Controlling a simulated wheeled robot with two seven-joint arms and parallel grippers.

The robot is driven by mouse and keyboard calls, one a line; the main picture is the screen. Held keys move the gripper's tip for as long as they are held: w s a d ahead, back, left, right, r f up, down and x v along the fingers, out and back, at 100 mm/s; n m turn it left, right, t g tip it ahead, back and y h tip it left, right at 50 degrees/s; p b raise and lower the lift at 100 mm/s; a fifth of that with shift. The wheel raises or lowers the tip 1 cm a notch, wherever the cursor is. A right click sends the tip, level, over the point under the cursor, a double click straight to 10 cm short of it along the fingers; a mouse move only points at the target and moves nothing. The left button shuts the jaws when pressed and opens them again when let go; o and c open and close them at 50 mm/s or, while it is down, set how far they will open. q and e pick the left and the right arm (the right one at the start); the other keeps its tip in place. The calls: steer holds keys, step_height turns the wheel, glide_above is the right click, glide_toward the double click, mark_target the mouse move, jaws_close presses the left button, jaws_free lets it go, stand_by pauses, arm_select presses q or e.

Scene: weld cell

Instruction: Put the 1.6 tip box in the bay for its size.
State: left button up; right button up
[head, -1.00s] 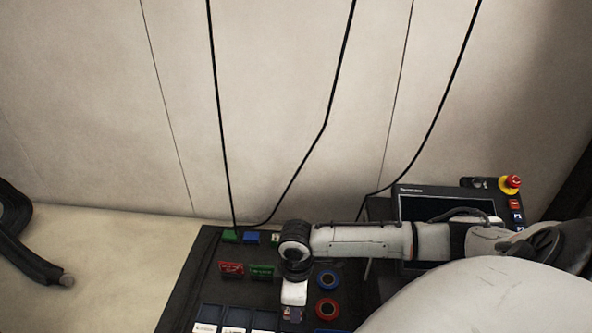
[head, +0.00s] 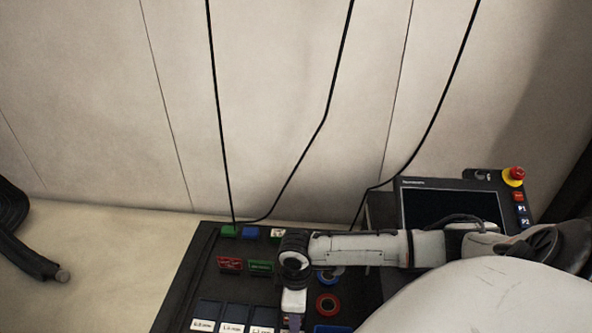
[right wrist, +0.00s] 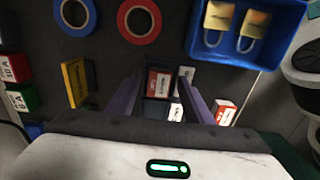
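My right gripper (right wrist: 160,100) is open, its two fingers apart over a group of small boxes. A red-and-white box (right wrist: 159,83) shows between the fingers, with a blue one (right wrist: 155,108) below it. A grey-white box (right wrist: 186,73) is near the right finger, and another red-and-white box (right wrist: 225,112) lies outside it. I cannot read which box is the 1.6 one. In the head view my right gripper (head: 293,310) points down over the dark bench. Blue-edged bays with white labels (head: 231,328) are at the bottom; their print is too small to read surely. My left gripper is not in view.
Red (right wrist: 139,20) and blue (right wrist: 75,15) tape rolls and a blue tray (right wrist: 262,52) with two padlocks lie beyond the gripper. A yellow box (right wrist: 75,82) is to its left. A monitor (head: 452,208) stands behind my right arm, with a red stop button (head: 516,174).

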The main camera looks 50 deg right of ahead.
step_height(320, 180, up, 3)
steer(key=shift+r+p, duration=0.2)
steer(key=shift+p, duration=0.65)
steer(key=shift+r+p, duration=0.45)
steer(key=shift+r, duration=0.5)
step_height(320, 180, up, 7)
steer(key=p, duration=0.3)
steer(key=s+a+f+t+y, duration=0.1)
steer(key=s+a+f+y, duration=0.1)
steer(key=a, duration=0.6)
steer(key=s+a+f+t+y, duration=0.1)
steer(key=a+f+t+y, duration=0.1)
steer(key=a, duration=0.6)
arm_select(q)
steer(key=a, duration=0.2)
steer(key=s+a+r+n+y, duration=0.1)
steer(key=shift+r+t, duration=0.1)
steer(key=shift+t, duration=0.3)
arm_select(e)
steer(key=s+a+r+m+t, duration=0.2)
steer(key=a+r+m+t, duration=0.1)
steer(key=r+m+t, duration=0.1)
steer(key=shift+s+r+m+t, duration=0.25)
steer(key=shift+r+m+t, duration=0.1)
steer(key=shift+m+t, duration=0.4)
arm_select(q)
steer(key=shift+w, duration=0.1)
arm_select(e)
steer(key=shift+a, duration=0.1)
